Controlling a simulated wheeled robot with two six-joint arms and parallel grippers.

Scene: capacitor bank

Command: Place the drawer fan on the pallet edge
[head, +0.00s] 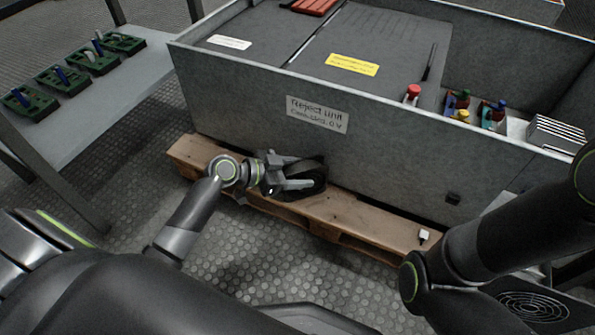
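A dark rounded thing (316,176), which looks like the drawer fan though its face is hidden, is at the pallet's front edge, close to the grey unit's wall. The wooden pallet (372,214) runs along the foot of that unit. My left gripper (300,176) is at the dark thing, with its fingers overlapping its left side. I cannot tell whether they clamp it or stand apart around it. My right arm comes in from the right and bends at the lower right; its gripper is not seen.
The grey unit (240,110) labelled "Reject unit" stands on the pallet. A small white piece (424,236) lies on the pallet's right part. A black panel with a round fan grille (531,308) is at the lower right. A bench (120,88) with green holders stands at left.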

